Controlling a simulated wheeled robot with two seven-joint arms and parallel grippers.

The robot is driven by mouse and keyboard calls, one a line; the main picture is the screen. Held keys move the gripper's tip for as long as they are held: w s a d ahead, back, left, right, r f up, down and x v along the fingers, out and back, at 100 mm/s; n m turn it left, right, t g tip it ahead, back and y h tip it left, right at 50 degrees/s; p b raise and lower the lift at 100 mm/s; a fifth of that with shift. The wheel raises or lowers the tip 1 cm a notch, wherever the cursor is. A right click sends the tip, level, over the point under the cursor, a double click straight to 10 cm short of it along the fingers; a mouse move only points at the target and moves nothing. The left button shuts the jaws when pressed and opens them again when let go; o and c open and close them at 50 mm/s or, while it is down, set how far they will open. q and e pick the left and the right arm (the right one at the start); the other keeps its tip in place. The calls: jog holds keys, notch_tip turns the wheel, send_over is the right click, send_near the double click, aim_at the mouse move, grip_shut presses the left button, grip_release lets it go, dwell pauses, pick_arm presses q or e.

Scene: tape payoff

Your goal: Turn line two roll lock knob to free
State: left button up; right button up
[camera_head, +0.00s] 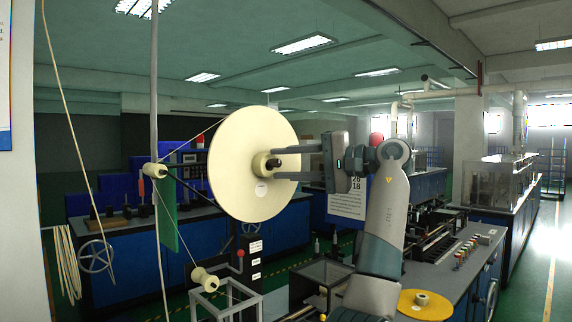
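A large cream tape roll (240,185) stands upright on its spindle in the middle of the view. At its centre is a cream hub (260,165) with a small black knob (274,163). The knob's setting is too small to read. My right gripper is not in view.
Tape runs over a guide roller (155,170) on the left and a lower roller (203,278). A grey post (154,90) rises beside them. A red-tipped lever (240,254) stands below the roll.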

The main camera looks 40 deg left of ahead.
pick_arm(q)
jog(key=shift+d, duration=0.1)
jog(key=shift+w+d, duration=0.2)
jog(key=shift+d, duration=0.25)
jog(key=f+b+v, duration=0.1)
jog(key=b+v, duration=0.2)
jog(key=v, duration=1.3)
jog(key=shift+d+r, duration=0.15)
jog(key=shift+r, duration=0.35)
jog(key=shift+w, duration=0.1)
